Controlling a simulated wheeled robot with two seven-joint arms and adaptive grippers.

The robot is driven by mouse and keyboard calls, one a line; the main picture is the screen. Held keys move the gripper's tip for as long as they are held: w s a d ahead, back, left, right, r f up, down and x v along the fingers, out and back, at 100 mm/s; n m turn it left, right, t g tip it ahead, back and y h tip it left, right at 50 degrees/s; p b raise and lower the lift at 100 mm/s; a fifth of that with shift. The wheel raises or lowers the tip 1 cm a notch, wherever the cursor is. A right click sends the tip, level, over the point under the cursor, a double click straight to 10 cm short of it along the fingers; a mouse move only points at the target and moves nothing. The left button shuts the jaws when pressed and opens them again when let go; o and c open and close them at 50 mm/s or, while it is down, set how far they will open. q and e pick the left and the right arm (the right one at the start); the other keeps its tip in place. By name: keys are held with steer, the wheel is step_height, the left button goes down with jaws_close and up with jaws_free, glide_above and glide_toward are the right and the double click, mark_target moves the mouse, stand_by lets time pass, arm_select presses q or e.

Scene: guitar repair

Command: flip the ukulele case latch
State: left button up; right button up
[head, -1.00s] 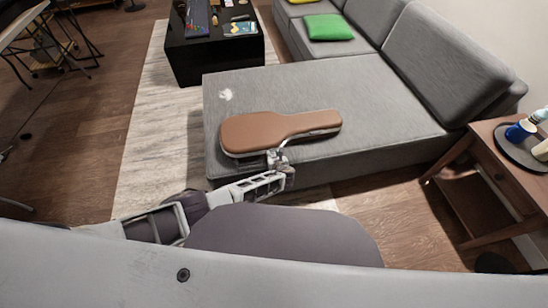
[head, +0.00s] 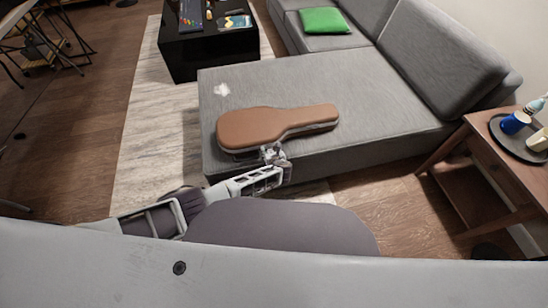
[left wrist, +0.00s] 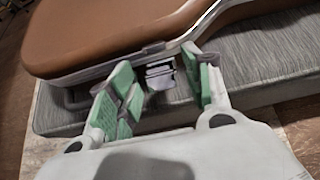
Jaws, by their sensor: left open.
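The brown ukulele case (head: 262,127) lies closed and flat near the front edge of the grey sofa seat. My left gripper (head: 271,154) is at the case's near side. In the left wrist view the brown lid (left wrist: 125,28) fills the upper left, above a pale side rim. A small dark metal latch (left wrist: 160,75) shows at that rim, between the open green-padded fingers of my left gripper (left wrist: 160,82). I cannot tell whether a finger touches the latch. The right gripper is not in view.
The grey sofa (head: 375,95) has free room right of the case, and a green pillow (head: 325,20) behind. A black coffee table (head: 210,45) stands at back left. A wooden side table (head: 495,165) at right holds a tray (head: 507,142) with a blue mug (head: 515,122).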

arm_select(q)
steer(key=shift+s+r, duration=0.1)
steer(key=shift+s, duration=0.1)
steer(key=v, duration=1.1)
steer(key=shift+r, duration=0.15)
stand_by(0.6)
steer(key=shift+s, duration=0.15)
steer(key=shift+d, duration=0.1)
stand_by(0.5)
